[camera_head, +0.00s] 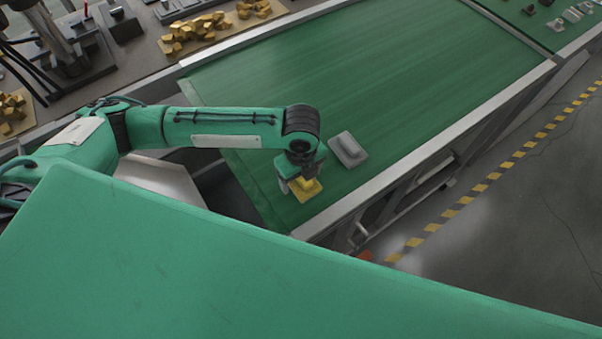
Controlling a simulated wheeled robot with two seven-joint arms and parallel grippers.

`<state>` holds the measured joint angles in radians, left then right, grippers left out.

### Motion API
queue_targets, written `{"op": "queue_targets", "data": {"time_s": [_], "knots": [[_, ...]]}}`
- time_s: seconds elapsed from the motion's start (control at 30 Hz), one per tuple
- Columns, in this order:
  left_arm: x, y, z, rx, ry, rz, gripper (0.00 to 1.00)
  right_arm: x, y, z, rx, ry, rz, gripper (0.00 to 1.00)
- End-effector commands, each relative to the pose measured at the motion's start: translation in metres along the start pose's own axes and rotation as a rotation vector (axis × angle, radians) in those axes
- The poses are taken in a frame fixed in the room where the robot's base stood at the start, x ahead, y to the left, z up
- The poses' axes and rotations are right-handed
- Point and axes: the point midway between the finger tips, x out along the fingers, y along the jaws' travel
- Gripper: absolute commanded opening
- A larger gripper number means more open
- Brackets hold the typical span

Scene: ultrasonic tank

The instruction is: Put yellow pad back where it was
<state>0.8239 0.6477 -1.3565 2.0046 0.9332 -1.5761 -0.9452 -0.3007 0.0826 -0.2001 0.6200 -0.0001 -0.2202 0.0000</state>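The yellow pad (308,191) is at the near end of the green conveyor belt (350,75), partly hidden under my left gripper. My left gripper (300,182) points down right over it, with its fingers at the pad's upper part. The view is too small to tell whether the fingers press on the pad or stand apart from it, or whether the pad touches the belt. My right gripper is not in view.
A grey pad (348,150) with a raised block lies on the belt just right of my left gripper. A metal rail (400,168) edges the belt. Yellow-brown chunks (198,32) lie on a bench at upper left.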

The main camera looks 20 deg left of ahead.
Motion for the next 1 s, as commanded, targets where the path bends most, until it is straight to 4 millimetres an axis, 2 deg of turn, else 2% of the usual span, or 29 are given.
{"op": "queue_targets", "data": {"time_s": [0.27,0.43,0.57,0.8,1.0], "knots": [[0.000,0.000,0.000,0.000,0.000,0.000,0.80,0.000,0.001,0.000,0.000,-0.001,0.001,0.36],[-0.010,-0.001,0.001,-0.001,-0.001,-0.003,0.80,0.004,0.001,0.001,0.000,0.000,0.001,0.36],[-0.033,-0.001,0.001,0.001,-0.001,-0.005,0.80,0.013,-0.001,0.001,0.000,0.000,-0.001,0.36],[-0.086,-0.001,0.001,0.000,-0.002,-0.005,0.80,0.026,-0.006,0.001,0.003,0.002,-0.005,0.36],[-0.114,-0.001,0.000,-0.001,0.000,-0.002,0.80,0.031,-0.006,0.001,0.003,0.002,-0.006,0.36]]}}
